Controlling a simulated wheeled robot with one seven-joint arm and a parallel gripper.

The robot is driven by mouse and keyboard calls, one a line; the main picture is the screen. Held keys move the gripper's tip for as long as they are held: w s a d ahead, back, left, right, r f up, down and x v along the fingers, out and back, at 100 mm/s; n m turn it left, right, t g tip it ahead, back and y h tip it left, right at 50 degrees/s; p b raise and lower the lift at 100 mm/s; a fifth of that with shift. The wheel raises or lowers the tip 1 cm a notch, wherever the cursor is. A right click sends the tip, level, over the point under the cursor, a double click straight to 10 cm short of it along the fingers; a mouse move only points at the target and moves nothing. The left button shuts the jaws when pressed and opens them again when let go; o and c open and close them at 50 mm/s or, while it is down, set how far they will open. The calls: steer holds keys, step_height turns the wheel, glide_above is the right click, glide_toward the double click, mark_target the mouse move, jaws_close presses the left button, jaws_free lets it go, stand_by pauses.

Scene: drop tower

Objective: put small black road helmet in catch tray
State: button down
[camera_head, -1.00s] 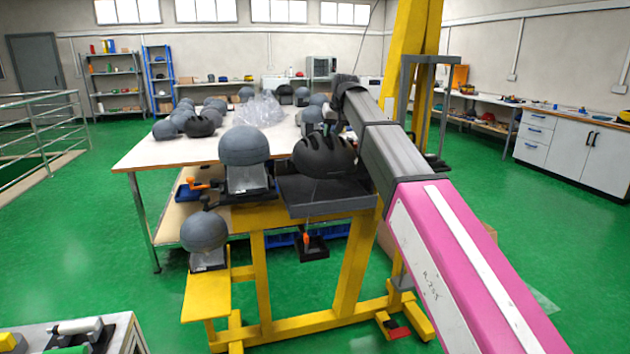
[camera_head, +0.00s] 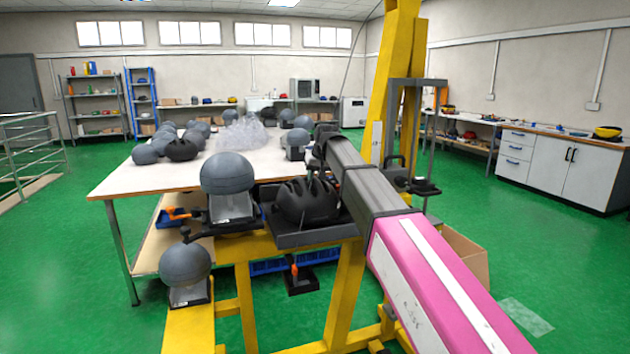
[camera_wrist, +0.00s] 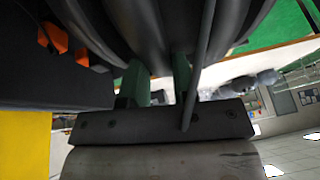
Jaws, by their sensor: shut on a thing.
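The black helmet (camera_head: 306,203), dark with ribbed vents, is in the dark catch tray (camera_head: 318,238) on the yellow frame, its lower edge behind the tray's front wall. Whether it rests on the tray floor cannot be told. In the wrist view the helmet (camera_wrist: 150,25) fills the top, close against my gripper (camera_wrist: 158,72). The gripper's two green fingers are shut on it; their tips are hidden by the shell. In the head view my arm comes in from the right and the fingers are hard to make out.
A grey headform (camera_head: 227,173) stands left of the tray, and another (camera_head: 185,264) sits lower on a yellow step. A white table (camera_head: 125,182) behind holds several headforms and another black helmet (camera_head: 181,150). The yellow tower post (camera_head: 398,60) rises behind my arm.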

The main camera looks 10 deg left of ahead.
steer(key=shift+f, duration=0.75)
steer(key=c, duration=0.9)
jaws_free()
steer(key=shift+f, duration=0.1)
steer(key=v, duration=1.2)
